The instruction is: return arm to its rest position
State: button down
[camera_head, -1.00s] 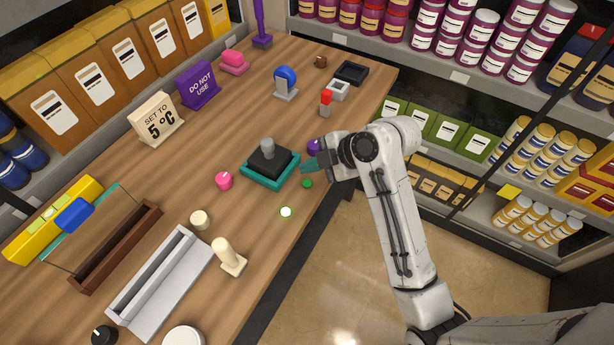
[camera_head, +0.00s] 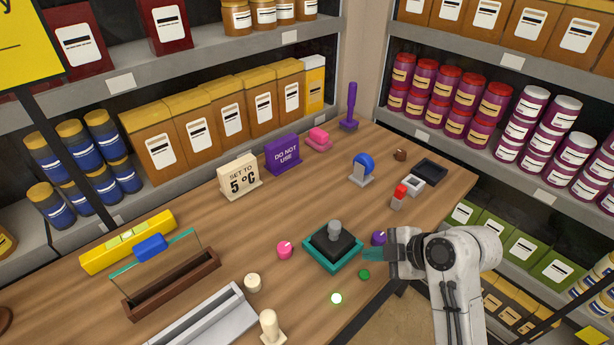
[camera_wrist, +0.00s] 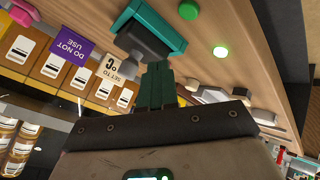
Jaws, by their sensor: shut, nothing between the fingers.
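My gripper (camera_head: 379,256) shows in the head view at the right edge of the wooden table, at the end of my white arm (camera_head: 452,265). Its teal fingers are together and empty, and they show in the wrist view (camera_wrist: 157,85). The fingertips point left toward a teal-based device with a black block and grey knob (camera_head: 334,246). The fingers appear close to the device, but I cannot tell whether they touch. A purple knob (camera_head: 378,238) sits just behind the fingers. A green button (camera_head: 364,274) and a lit green button (camera_head: 336,298) lie in front.
On the table stand a pink knob (camera_head: 285,250), a red-topped switch (camera_head: 399,196), a blue round handle (camera_head: 364,165), a "SET TO 5 °C" sign (camera_head: 240,178) and a purple "DO NOT USE" sign (camera_head: 282,155). Stocked shelves line the back and right. Open floor (camera_head: 400,318) shows below the table's right edge.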

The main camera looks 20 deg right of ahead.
jog(key=s+f+m, duration=0.1)
jog(key=s+f, duration=0.1)
jog(key=s+a+f+m+g, duration=0.1)
jog(key=s+f+m, duration=0.1)
jog(key=s+a+f+m+g+h+b, duration=0.1)
jog(key=s+f, duration=0.1)
jog(key=shift+a, duration=0.1)
jog(key=s+f+m+g+h+b, duration=0.1)
jog(key=s+f+m+g+h, duration=0.1)
jog(key=s+m, duration=0.4)
jog(key=s+f+m+g+h+b, duration=0.1)
jog(key=s+f+m+g, duration=0.2)
jog(key=s, duration=0.8)
notch_tip(320, 180, down, 2)
jog(key=m, duration=0.2)
jog(key=shift+a+f+m+h, duration=0.15)
jog(key=shift+a+m+h, duration=0.1)
jog(key=shift+m+h, duration=0.15)
